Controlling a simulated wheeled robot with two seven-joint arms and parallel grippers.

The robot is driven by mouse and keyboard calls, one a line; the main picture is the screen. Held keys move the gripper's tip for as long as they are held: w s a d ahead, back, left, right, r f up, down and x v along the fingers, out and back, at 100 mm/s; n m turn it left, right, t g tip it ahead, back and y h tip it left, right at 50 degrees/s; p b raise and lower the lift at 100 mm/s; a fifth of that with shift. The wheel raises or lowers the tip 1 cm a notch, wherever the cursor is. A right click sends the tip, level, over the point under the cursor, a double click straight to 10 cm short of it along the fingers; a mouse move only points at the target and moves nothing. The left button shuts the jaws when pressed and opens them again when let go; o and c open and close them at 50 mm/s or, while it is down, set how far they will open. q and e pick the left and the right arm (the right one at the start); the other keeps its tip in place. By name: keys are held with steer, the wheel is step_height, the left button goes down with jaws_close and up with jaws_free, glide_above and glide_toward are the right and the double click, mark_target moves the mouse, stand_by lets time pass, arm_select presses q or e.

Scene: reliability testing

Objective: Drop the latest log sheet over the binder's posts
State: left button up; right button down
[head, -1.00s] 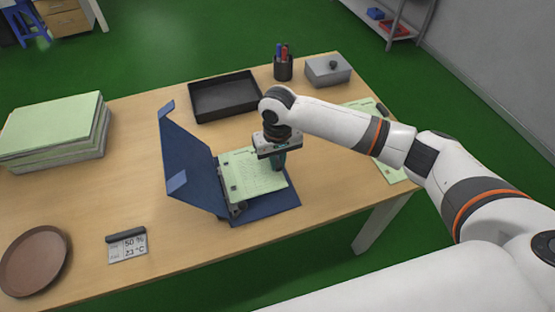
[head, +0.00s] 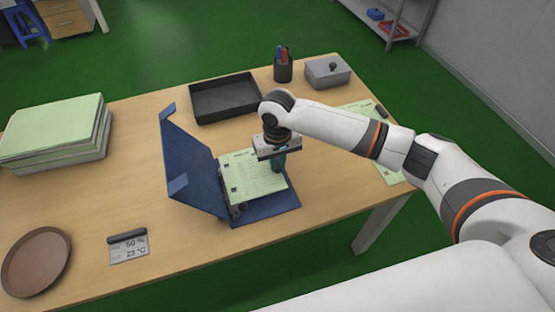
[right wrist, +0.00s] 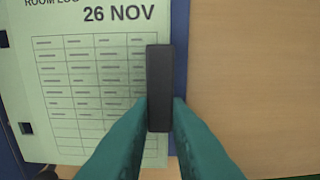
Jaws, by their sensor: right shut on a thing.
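My right gripper (head: 278,167) is shut on a black bar-shaped tab (right wrist: 159,88) at the right edge of a pale green log sheet (head: 250,175). In the right wrist view the sheet (right wrist: 90,95) reads "26 NOV" above a table grid. Dark square marks show along its left side. The sheet lies over the open blue binder (head: 285,205), close above its right half. The binder's raised cover (head: 190,165) leans to the left. Metal hardware (head: 238,209) shows at the spine; I cannot tell whether the posts pass through the sheet. My left gripper is not in view.
Another green sheet (head: 360,112) lies at the table's right, partly behind my arm. A black tray (head: 224,98), pen cup (head: 283,68) and grey box (head: 328,72) stand at the back.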

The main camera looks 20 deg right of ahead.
steer(key=shift+f, duration=0.8)
stand_by(0.5)
steer(key=shift+p, duration=0.9)
steer(key=shift+f, duration=0.7)
stand_by(0.5)
steer(key=shift+p, duration=0.6)
stand_by(0.4)
steer(key=shift+f, duration=0.65)
stand_by(0.4)
steer(key=c, duration=1.3)
jaws_free()
